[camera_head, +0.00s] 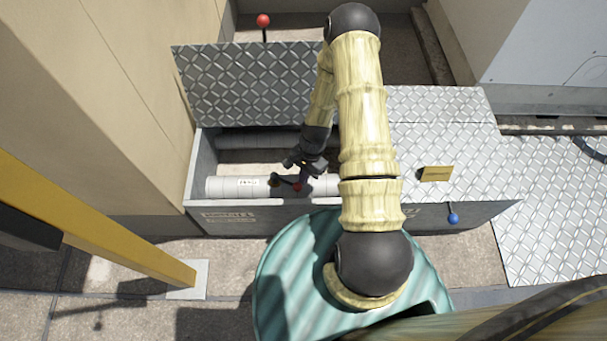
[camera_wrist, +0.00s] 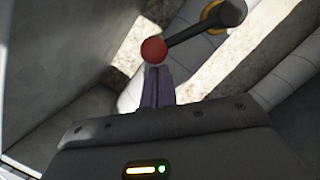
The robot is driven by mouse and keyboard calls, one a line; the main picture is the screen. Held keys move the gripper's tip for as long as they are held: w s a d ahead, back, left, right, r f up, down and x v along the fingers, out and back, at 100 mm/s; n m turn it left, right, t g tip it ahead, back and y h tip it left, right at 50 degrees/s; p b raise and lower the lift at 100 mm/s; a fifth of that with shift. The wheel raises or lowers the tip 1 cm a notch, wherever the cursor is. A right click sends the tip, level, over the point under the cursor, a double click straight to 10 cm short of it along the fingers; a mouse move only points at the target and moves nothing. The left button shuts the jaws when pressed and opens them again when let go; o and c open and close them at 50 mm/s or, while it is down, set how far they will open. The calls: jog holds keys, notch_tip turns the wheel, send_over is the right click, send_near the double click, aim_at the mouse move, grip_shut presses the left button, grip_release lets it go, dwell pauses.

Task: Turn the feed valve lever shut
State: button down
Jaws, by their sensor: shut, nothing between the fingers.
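The feed valve lever (camera_head: 286,182) is a short dark bar with a red ball at its end. It sits on a grey pipe (camera_head: 226,187) inside an open trench box and points right, roughly along the pipe in the head view. In the wrist view the lever (camera_wrist: 198,33) runs from its red ball to a dark hub with a yellow ring at the top right. My gripper (camera_head: 304,175) reaches down into the box beside the red ball. Its purple fingers (camera_wrist: 158,88) are shut and empty, just below the ball in the wrist view; whether they touch it I cannot tell.
The box's raised tread-plate lid (camera_head: 250,85) stands behind the opening, with a red knob (camera_head: 263,20) above it. Closed tread plate (camera_head: 445,140) covers the right part, with a yellow tag (camera_head: 436,174). A blue knob (camera_head: 453,218) hangs in front. A yellow post (camera_head: 110,230) stands left.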

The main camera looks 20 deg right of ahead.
aim_at(299, 189)
jog(key=shift+s+a+r+m+p, duration=0.1)
jog(key=shift+s+a+m+p, duration=0.05)
jog(key=shift+s+m+p, duration=0.3)
jog(key=s+m+p, duration=0.1)
jog(key=p, duration=0.1)
jog(key=s+a+m+t+p, duration=0.1)
jog(key=m, duration=0.1)
jog(key=shift+a+r+p, duration=0.1)
jog(key=shift+a+p, duration=0.2)
jog(key=shift+p, duration=0.1)
jog(key=shift+s+a+p, duration=0.3)
jog(key=shift+a+p, duration=0.15)
jog(key=shift+p, duration=0.05)
jog(key=shift+f, duration=0.2)
jog(key=d, duration=0.2)
jog(key=d+f, duration=0.1)
jog(key=d, duration=0.1)
jog(key=shift+w, duration=0.3)
jog(key=p+v, duration=0.4)
jog(key=v, duration=0.6)
jog(key=shift+s, duration=0.15)
jog(key=shift+d, duration=0.1)
